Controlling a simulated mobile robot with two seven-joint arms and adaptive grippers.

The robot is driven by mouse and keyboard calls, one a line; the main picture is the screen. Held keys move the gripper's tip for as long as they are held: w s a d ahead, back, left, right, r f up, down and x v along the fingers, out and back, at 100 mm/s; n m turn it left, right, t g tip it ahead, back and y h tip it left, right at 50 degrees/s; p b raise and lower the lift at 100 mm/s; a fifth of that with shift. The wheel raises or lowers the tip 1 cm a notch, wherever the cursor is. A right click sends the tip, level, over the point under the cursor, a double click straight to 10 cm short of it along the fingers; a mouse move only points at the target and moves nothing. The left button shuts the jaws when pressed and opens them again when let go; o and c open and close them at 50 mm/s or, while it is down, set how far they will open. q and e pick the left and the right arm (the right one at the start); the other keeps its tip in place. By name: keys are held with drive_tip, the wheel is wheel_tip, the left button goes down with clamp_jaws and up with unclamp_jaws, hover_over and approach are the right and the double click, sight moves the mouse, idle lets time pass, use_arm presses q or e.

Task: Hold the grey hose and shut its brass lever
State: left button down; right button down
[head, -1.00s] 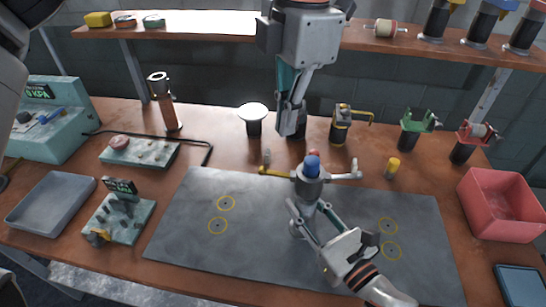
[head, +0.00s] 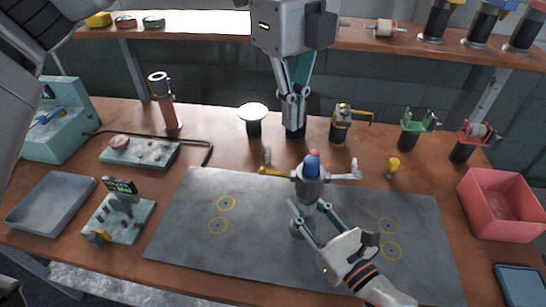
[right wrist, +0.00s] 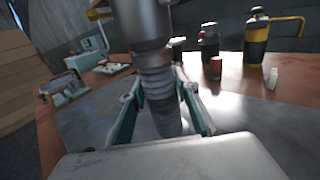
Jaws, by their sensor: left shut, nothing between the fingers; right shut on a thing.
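A grey hose stands upright on the dark mat (head: 180,235), its ribbed length clear in the right wrist view (right wrist: 158,90). The brass lever (head: 274,171) sticks out to the left of the fitting; a pale arm (head: 345,172) sticks out to the right. My right gripper (head: 307,210) is shut around the hose below the fitting, its fingers partly hiding it. My left gripper (head: 291,122) is shut and empty, behind and above the fitting, apart from the lever.
A black and brass canister (head: 340,128), a white-topped pot (head: 253,122) and a small yellow-capped piece (head: 392,168) stand behind the mat. Green (head: 415,130) and red (head: 470,140) holders and a red bin (head: 498,205) are to the right. The mat's left half is clear.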

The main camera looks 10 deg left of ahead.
use_arm(q)
drive_tip(key=n, duration=0.9)
drive_tip(key=shift+w+r+h, duration=0.15)
drive_tip(key=shift+r+h, duration=0.15)
approach(274, 172)
drive_tip(key=d+f, duration=0.2)
drive_tip(key=f, duration=0.1)
drive_tip(key=d+f, duration=0.2)
drive_tip(key=shift+w+d+f, duration=0.1)
drive_tip(key=shift+d+f, duration=0.1)
drive_tip(key=shift+f, duration=0.2)
drive_tip(key=a, duration=0.2)
drive_tip(key=shift+a+f, duration=0.2)
drive_tip(key=shift+a, duration=0.1)
drive_tip(key=shift+a+f, duration=0.2)
drive_tip(key=shift+a, duration=0.45)
